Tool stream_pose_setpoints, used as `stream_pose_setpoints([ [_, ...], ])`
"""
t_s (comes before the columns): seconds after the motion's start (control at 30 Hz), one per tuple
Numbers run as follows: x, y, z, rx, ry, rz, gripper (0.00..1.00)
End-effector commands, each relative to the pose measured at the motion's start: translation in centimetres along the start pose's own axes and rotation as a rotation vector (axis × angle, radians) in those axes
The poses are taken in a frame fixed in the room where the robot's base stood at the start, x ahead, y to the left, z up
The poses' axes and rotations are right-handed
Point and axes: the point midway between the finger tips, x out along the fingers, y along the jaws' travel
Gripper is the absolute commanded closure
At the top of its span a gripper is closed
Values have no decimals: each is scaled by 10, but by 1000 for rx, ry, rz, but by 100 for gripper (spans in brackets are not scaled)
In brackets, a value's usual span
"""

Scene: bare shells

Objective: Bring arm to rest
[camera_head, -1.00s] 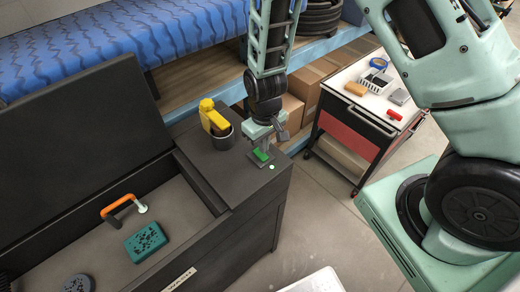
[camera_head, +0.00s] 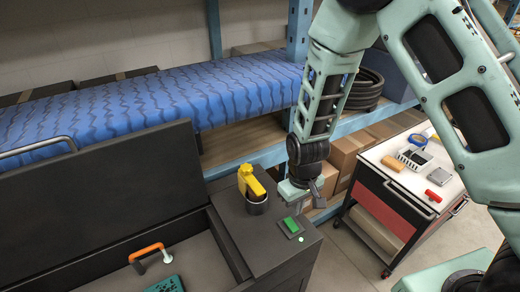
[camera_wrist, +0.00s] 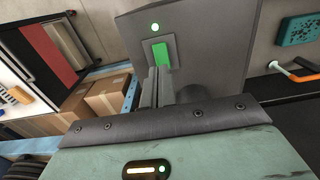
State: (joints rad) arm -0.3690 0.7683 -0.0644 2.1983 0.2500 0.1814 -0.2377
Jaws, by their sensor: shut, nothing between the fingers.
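My arm reaches down from the upper right in the head view, with my gripper (camera_head: 312,203) over the right end of the dark chest. The gripper is shut and empty.
A white-topped cart (camera_head: 400,175) with small items stands to the right. The blue shelf post (camera_head: 298,30) rises behind the arm. An orange-handled tool (camera_head: 147,252) lies inside the open chest.

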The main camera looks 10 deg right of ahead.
Motion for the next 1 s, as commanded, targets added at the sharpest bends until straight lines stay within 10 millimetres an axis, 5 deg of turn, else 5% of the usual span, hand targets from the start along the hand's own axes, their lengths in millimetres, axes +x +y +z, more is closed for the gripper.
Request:
stream_pose_setpoints([
  [0.17, -3, -10, 1, -10, 4, -17, 100],
  [0.33, -24, -50, 16, -63, 16, -81, 100],
  [0.63, -65, -113, 94, -234, 21, -127, 100],
  [0.8, -70, -122, 141, -316, 24, -90, 100],
  [1.0, -72, -122, 168, -358, 25, -52, 100],
])
